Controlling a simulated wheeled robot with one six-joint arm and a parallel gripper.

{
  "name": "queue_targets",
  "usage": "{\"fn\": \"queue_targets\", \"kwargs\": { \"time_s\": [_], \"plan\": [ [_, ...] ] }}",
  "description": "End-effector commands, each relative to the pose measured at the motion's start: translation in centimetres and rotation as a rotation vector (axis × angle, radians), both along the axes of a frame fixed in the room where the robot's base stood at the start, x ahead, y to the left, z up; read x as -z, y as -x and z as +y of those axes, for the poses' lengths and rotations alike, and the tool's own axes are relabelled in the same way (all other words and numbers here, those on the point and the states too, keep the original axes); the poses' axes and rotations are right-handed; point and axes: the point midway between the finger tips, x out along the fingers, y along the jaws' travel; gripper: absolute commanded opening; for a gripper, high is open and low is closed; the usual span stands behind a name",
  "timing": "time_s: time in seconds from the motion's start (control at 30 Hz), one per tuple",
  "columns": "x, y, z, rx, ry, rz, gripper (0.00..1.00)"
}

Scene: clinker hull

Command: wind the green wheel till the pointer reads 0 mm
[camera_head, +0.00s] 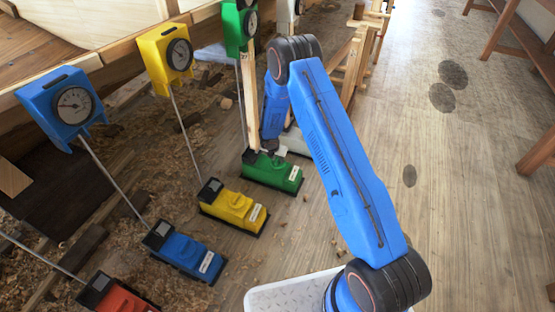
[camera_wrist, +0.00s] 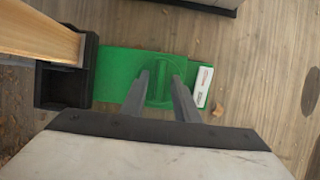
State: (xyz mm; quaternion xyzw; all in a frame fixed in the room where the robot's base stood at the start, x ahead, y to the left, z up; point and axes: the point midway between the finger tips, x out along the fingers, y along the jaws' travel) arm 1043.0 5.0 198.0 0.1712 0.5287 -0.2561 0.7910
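The green base unit (camera_head: 272,174) stands on the floor, with a white label at its right end. In the wrist view the green wheel (camera_wrist: 158,92) is a round disc with a raised bar on top of the green base (camera_wrist: 112,72). My gripper (camera_wrist: 160,76) is over the wheel, its two fingers apart on either side of the bar. I cannot tell whether they touch it. In the head view my arm largely hides the wheel. The green gauge (camera_head: 240,24) is at the top, its dial side-on and its pointer too small to read.
A wooden post (camera_head: 250,90) rises from a black holder (camera_wrist: 62,84) at the green unit's left end. Yellow (camera_head: 234,206), blue (camera_head: 186,253) and red (camera_head: 118,294) units stand in a row nearer me. A pale tray (camera_head: 280,294) is at the bottom.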

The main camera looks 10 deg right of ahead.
Motion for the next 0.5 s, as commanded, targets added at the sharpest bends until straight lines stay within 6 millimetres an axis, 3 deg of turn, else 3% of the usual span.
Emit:
{"fn": "queue_targets", "kwargs": {
  "time_s": [0.13, 0.27, 0.5],
  "plan": [
    [-0.02, -0.01, 0.01, 0.000, 0.000, 0.000, 0.28],
    [-0.02, 0.00, 0.01, 0.000, 0.000, 0.000, 0.00],
    [-0.03, 0.00, 0.02, 0.004, 0.001, 0.000, 0.00]
  ]
}}
